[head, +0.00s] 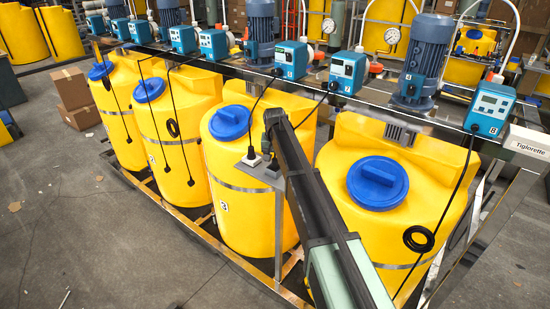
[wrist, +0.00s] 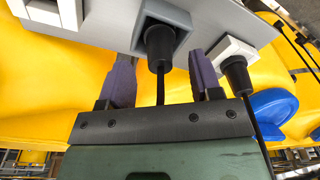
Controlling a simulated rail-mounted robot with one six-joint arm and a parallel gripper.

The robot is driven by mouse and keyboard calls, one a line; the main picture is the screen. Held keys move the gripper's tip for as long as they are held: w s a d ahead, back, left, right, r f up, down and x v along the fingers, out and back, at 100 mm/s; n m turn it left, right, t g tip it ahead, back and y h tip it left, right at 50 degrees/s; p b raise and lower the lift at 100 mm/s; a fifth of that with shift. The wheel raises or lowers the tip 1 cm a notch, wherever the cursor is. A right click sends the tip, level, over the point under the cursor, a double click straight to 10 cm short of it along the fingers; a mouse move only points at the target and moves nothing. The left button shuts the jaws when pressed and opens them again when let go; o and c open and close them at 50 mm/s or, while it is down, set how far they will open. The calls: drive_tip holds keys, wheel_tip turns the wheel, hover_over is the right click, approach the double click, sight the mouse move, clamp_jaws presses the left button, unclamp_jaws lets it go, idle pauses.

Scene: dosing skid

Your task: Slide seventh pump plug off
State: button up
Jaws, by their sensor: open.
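A second black plug (wrist: 236,72) sits in a white socket outside the fingers. In the head view my gripper (head: 274,124) is over the plate (head: 263,178), hiding part of it. A plug (head: 251,152) shows left of it. The cable from the seventh pump (head: 348,72) runs down behind my gripper.
Yellow tanks with blue lids (head: 378,183) stand in a row below the pump rail. A loose cable with a black coil (head: 418,238) hangs at the right. Open floor (head: 70,220) lies at the left.

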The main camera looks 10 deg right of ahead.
sight(275, 159)
wheel_tip(275, 159, down, 2)
drive_tip(key=shift+w+f+b, duration=0.1)
drive_tip(key=shift+w+b, duration=0.05)
drive_tip(key=shift+b, duration=0.25)
drive_tip(key=shift+c, duration=0.4)
drive_tip(key=c, duration=1)
drive_tip(key=shift+r+p, duration=2.9)
